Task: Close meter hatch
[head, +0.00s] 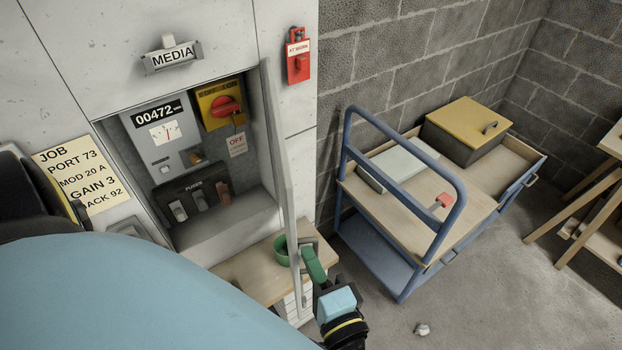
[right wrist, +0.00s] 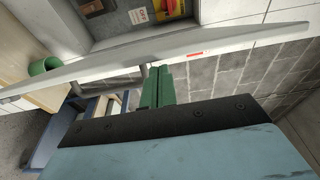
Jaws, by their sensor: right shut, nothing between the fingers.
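The meter hatch (head: 279,165) is a pale grey door panel. It stands open at the right side of the meter recess (head: 225,225), seen almost edge-on in the head view. In the right wrist view the hatch (right wrist: 110,67) crosses the upper part of the picture. A grey handle (right wrist: 144,76) stands out from its outer face. My right gripper (head: 311,262) has green fingers, shut and empty, on the outer side of the hatch near its lower part. In the wrist view the fingers (right wrist: 158,84) are close beside the handle; contact is unclear. My left gripper is not in view.
The recess holds a meter (head: 165,135), a red switch on a yellow plate (head: 222,104) and fuses (head: 193,193). A green cup-like object (head: 280,246) is by the wooden shelf (head: 245,270) below. A blue-framed cart (head: 402,215) stands to the right. Floor beyond it is mostly clear.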

